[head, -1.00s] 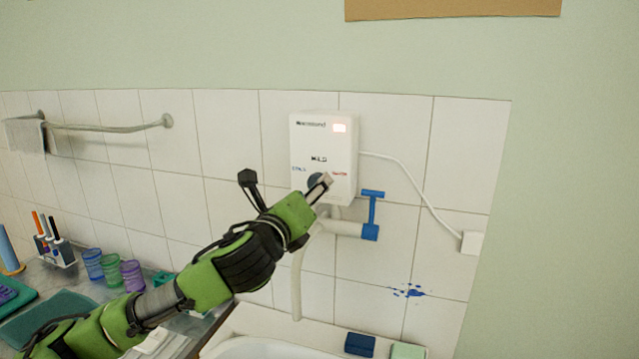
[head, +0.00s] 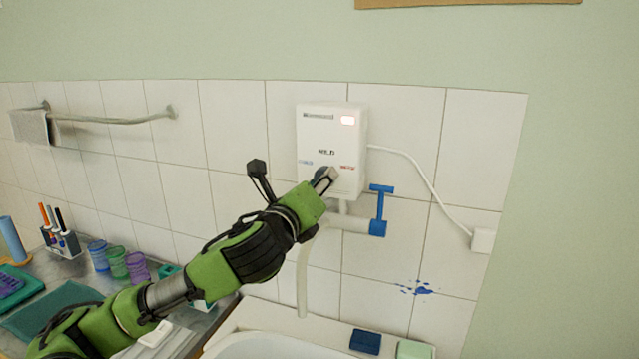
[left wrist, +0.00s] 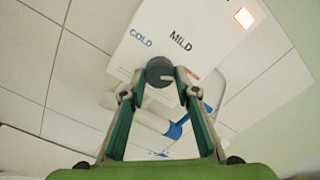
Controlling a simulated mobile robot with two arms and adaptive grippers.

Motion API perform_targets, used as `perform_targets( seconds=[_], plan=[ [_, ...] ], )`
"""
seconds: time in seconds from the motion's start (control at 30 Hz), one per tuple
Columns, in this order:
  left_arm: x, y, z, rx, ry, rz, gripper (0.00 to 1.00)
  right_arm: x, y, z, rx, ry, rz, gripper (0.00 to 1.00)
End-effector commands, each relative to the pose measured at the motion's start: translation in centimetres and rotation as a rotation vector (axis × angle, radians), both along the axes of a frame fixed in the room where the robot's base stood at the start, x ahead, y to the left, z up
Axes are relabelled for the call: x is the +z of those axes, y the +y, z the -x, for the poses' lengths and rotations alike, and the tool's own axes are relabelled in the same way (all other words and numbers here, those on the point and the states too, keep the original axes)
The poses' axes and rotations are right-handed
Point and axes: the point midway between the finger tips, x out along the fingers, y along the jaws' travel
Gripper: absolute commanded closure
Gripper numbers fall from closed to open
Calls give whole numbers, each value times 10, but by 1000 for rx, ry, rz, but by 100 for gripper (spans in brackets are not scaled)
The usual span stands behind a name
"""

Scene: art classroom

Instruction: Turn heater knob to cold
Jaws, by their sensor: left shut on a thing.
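The white water heater (head: 331,140) hangs on the tiled wall, with a lit panel at its upper right. In the left wrist view its front (left wrist: 177,27) reads COLD in blue on the left, MILD in the middle and a red label, partly covered, on the right. The dark round knob (left wrist: 160,71) is low on that front, with a pale pointer mark. My left gripper (left wrist: 159,85) is shut on the knob, one finger on each side. In the head view the left gripper (head: 325,178) hides most of the knob. My right gripper is not in view.
A blue tap handle (head: 380,208) on a white pipe is just right of my gripper. A sink (head: 270,347) lies below, with a blue block (head: 365,341) on its edge. Cups (head: 118,264) and a brush holder (head: 62,243) stand at left.

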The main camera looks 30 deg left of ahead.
Motion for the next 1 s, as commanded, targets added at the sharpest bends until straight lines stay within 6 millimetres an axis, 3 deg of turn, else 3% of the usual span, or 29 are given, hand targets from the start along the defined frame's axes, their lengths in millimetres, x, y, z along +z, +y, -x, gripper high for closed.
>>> perform_targets(
  seconds=[0.37, 1.0],
  plan=[
    [1, 0, -1, 0, -48, 198, 93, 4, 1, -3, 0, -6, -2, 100],
    [4, 0, -1, -1, -192, 788, 93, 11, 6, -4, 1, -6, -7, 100]
  ],
)
